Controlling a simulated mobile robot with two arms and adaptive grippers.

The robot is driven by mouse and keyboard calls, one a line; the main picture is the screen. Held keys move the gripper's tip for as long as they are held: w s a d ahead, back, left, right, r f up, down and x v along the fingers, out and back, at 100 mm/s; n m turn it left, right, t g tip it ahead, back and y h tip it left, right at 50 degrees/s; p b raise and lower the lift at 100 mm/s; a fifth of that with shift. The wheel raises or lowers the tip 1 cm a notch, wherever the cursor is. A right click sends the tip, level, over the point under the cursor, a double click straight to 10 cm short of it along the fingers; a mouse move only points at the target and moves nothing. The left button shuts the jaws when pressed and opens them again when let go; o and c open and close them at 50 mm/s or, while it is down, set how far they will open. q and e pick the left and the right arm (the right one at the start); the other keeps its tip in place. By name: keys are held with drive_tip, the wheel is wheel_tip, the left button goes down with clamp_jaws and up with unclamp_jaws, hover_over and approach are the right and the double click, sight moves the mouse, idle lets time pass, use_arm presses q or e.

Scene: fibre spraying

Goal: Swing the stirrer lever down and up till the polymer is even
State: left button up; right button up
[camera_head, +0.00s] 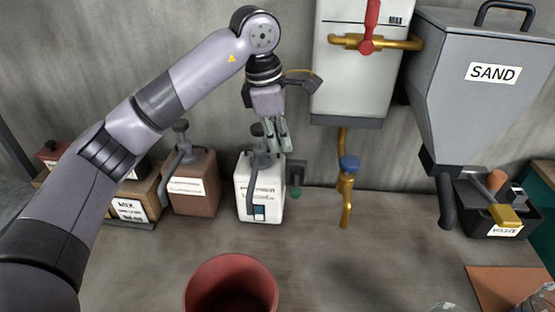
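My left gripper (278,146) hangs fingers down in front of the wall, over the top of a white container (260,190) with a dark pump-like top and a curved dark handle or spout. The fingers are close together; whether they touch each other or the container's top is unclear. A red lever (371,22) stands upright on a brass pipe across the white tank (360,75) marked MAX. I cannot tell which part is the stirrer lever, and no polymer is visible. My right gripper is not in view.
A brass tap (346,190) with a blue knob hangs below the tank. A grey SAND hopper (475,80) is at right, above a black bin (490,220). A brown container (190,185) stands left of the white one. A red bucket (232,270) stands in front; the bench right of it is mostly clear.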

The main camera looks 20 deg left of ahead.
use_arm(q)
drive_tip(key=shift+a+r, duration=0.1)
drive_tip(key=shift+r, duration=0.1)
clamp_jaws()
drive_tip(key=p, duration=0.3)
approach(294, 190)
drive_tip(key=shift+m, duration=0.3)
drive_tip(key=p+x, duration=0.2)
drive_tip(key=x, duration=0.4)
drive_tip(key=shift+p, duration=0.4)
drive_tip(key=shift+f, duration=0.55)
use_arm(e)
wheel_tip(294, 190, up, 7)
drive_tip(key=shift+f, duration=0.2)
use_arm(q)
drive_tip(key=shift+w, duration=0.1)
